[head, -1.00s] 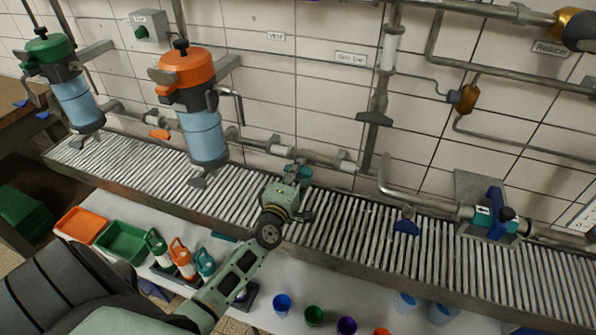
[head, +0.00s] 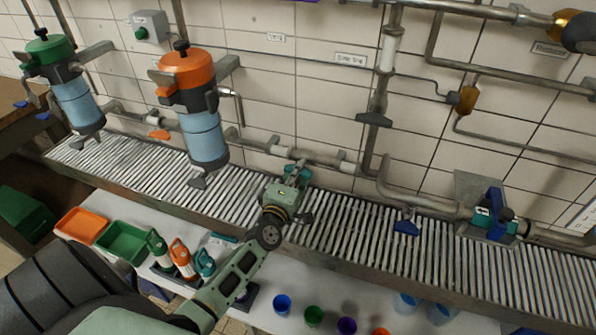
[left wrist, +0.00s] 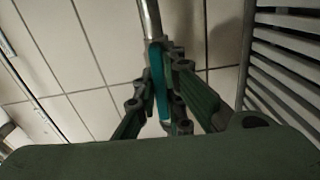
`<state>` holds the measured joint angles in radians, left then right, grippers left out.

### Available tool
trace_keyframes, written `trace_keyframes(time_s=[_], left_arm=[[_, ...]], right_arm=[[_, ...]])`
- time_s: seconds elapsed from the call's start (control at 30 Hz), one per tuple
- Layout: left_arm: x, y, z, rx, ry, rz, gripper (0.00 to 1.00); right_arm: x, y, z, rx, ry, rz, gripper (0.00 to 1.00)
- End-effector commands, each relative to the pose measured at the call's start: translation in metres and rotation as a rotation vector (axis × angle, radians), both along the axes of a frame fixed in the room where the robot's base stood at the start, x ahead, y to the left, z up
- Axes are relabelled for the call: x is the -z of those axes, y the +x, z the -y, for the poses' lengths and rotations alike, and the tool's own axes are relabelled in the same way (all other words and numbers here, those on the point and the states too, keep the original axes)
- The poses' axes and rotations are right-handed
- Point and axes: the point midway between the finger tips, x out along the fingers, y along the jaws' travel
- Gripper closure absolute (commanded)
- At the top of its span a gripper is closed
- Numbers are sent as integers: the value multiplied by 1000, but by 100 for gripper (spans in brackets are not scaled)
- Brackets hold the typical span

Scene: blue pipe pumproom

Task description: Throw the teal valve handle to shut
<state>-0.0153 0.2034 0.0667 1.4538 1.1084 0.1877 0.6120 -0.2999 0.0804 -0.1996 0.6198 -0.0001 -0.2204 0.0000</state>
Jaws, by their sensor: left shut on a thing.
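The teal valve handle (left wrist: 158,82) stands between the fingers of my left gripper (left wrist: 168,108) in the left wrist view. The gripper is shut on it. In the head view only a small teal part of the handle (head: 303,173) shows past my left gripper (head: 292,182), which is over the slatted rack by the wall pipe. The handle's joint with the pipe is mostly hidden by the gripper. My right gripper is not in view.
The slatted rack (head: 350,226) runs along the tiled wall. Orange-topped (head: 203,135) and green-topped (head: 78,100) filter housings hang at left. A blue-handled valve (head: 406,226) and a larger blue valve (head: 495,212) are to the right. Cups and bottles stand on the white table below.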

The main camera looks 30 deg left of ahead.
Motion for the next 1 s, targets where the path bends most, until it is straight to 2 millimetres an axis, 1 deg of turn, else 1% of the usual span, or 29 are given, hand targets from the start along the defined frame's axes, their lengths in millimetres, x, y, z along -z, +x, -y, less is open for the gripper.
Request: trace_keyframes(time_s=[0.27, 1.0], left_arm=[[0, -1, 0, 0, 192, -50, 100], [1, -1, 1, 2, 875, -216, 100]], right_arm=[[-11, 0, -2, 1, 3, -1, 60], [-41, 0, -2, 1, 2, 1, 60]])
